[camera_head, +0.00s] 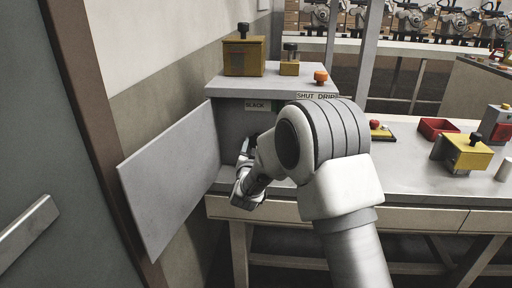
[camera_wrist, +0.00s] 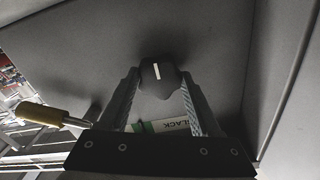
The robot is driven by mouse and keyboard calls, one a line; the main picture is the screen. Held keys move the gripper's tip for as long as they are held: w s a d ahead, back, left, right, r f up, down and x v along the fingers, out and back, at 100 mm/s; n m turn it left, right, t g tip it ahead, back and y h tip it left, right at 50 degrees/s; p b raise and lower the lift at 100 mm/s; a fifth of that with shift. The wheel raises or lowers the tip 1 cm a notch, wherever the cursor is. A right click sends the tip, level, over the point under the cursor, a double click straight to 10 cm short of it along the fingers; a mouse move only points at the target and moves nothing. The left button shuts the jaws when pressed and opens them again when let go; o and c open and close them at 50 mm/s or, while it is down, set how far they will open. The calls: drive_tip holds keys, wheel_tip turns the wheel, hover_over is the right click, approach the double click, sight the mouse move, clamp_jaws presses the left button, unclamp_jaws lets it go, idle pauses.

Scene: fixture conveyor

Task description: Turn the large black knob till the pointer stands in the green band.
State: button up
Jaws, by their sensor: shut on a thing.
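The large black knob (camera_wrist: 160,82) sits on a grey panel inside the cabinet, with a white pointer line on its face. In the wrist view the line is nearly upright, tilted slightly. My gripper (camera_wrist: 160,80) has one finger on each side of the knob and is shut on it. A green patch (camera_wrist: 143,127) shows beside a white label (camera_wrist: 172,125) that seems to read "SLACK", partly hidden by my gripper. I cannot tell whether this patch is the green band. In the head view my arm hides the knob.
A grey door panel (camera_head: 170,180) stands open left of the cabinet (camera_head: 220,92). A red tray (camera_head: 436,128) and another yellow box (camera_head: 465,152) stand on the bench at right.

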drive_tip(key=o, duration=1.4)
drive_tip(key=shift+c, duration=0.2)
drive_tip(key=shift+s, duration=0.15)
drive_tip(key=s+p, duration=0.2)
drive_tip(key=s, duration=1.5)
drive_tip(key=shift+a, duration=0.3)
drive_tip(key=shift+s, duration=0.1)
